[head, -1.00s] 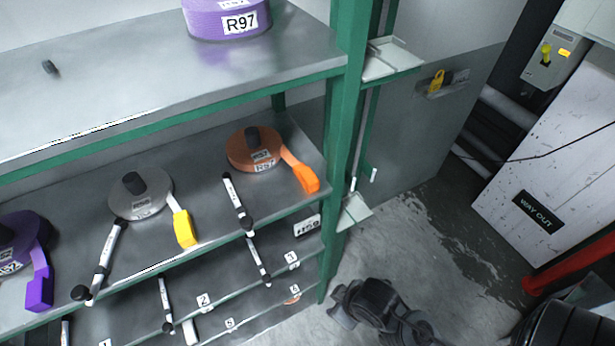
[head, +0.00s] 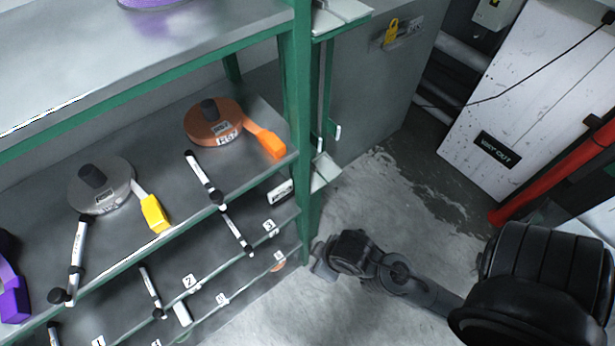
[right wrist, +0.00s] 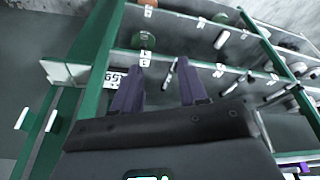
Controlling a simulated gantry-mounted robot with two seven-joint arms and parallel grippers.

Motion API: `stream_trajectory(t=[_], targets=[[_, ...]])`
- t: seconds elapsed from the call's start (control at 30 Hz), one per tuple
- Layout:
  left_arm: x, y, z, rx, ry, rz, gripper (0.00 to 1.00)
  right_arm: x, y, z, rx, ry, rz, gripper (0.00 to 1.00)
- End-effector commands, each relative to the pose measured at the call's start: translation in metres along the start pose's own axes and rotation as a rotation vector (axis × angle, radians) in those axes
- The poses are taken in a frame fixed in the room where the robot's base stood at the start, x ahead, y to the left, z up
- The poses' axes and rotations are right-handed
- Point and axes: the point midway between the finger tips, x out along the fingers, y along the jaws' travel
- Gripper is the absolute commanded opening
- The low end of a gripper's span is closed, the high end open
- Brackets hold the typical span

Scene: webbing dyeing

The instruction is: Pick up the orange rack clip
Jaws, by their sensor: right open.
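The orange rack clip (head: 270,145) is a bright orange block on the tail of an orange webbing roll (head: 213,125). It sits at the front right edge of the middle shelf in the head view. My right gripper (head: 322,260) is right of the rack post, below and to the right of the clip, and apart from it. In the right wrist view its two dark fingers (right wrist: 160,88) are spread with nothing between them, pointing toward the shelves. I cannot make out the clip there. My left gripper is not in view.
A green rack post (head: 302,110) stands just right of the clip, with a small metal bracket (head: 325,172) on it. A grey roll with a yellow clip (head: 154,213) and black-and-white rods lie to the left. Open floor (head: 370,210) lies right of the rack.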

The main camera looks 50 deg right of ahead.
Motion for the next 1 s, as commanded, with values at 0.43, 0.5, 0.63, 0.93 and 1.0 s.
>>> stream_trajectory(t=[0.43, 0.5, 0.63, 0.93, 1.0], targets=[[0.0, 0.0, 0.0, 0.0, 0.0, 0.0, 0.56, 0.0001, 0.0002, 0.0002, -0.001, -0.001, 0.001, 0.68], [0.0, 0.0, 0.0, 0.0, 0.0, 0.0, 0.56, 0.0001, -0.0001, 0.0001, 0.0, 0.0, 0.0, 0.68], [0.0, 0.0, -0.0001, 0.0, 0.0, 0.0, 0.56, 0.0, -0.0008, -0.0002, 0.004, 0.0, -0.003, 0.68], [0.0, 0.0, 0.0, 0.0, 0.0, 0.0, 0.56, -0.0003, -0.0014, -0.0049, -0.179, 0.024, -0.001, 0.68], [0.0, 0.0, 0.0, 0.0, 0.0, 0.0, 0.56, -0.0001, -0.0029, -0.0091, -0.323, 0.046, 0.004, 0.68]])
